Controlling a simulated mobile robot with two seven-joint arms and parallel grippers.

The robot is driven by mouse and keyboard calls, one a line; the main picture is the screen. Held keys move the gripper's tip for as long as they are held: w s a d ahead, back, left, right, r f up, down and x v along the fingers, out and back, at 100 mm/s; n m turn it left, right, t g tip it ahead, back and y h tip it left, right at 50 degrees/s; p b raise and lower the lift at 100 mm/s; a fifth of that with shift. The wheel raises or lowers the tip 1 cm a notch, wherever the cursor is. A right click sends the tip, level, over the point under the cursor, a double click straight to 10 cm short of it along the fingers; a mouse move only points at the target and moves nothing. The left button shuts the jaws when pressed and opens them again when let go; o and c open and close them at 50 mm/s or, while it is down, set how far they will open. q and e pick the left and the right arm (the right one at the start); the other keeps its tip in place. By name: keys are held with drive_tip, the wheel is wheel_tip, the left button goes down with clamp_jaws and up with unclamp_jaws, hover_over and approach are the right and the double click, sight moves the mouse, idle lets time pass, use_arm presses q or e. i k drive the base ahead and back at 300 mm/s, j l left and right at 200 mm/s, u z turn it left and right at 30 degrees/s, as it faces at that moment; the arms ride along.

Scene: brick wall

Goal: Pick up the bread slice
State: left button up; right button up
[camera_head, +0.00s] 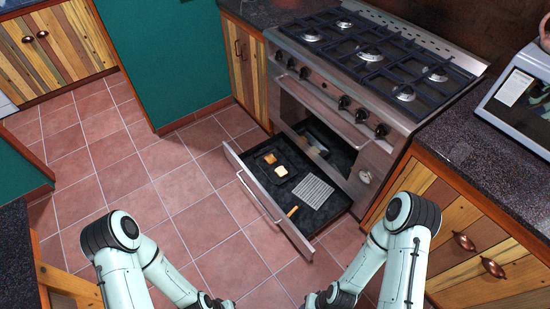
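Two small bread slices lie flat in the open drawer under the stove: a tan bread slice (270,158) and a paler bread slice with a dark edge (281,171). They are close together near the drawer's left front. The drawer (243,174) is pulled out and dark inside. My two arms come in from the bottom left and bottom right and bend toward the bottom middle. Their wrists reach the lower picture edge, well short of the drawer. My grippers are outside the picture.
A grey ribbed rack (313,191) and a small wooden handle (292,211) lie in the drawer right of the bread. The stove (350,130) stands above it. Counters (470,150) flank the stove. The tiled floor (190,190) left of the drawer is clear.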

sight(270, 159)
drive_tip(key=i+j+z, duration=0.2)
drive_tip(key=z, duration=0.3)
drive_tip(key=i+j+z, duration=0.25)
drive_tip(key=z, duration=0.2)
drive_tip(key=i+j+z, duration=0.1)
drive_tip(key=j, duration=0.25)
drive_tip(key=i+j+z, duration=0.25)
drive_tip(key=j, duration=0.45)
drive_tip(key=i+j, duration=0.15)
drive_tip(key=j, duration=0.25)
drive_tip(key=i+j, duration=0.15)
drive_tip(key=j, duration=0.3)
drive_tip(key=i+j+z, duration=0.1)
drive_tip(key=j, duration=0.3)
drive_tip(key=i+j, duration=0.2)
drive_tip(key=j, duration=0.2)
drive_tip(key=i+j, duration=0.1)
drive_tip(key=j, duration=0.35)
drive_tip(key=i+j, duration=0.15)
drive_tip(key=j, duration=0.25)
drive_tip(key=i+j+z, duration=0.1)
drive_tip(key=j, duration=0.35)
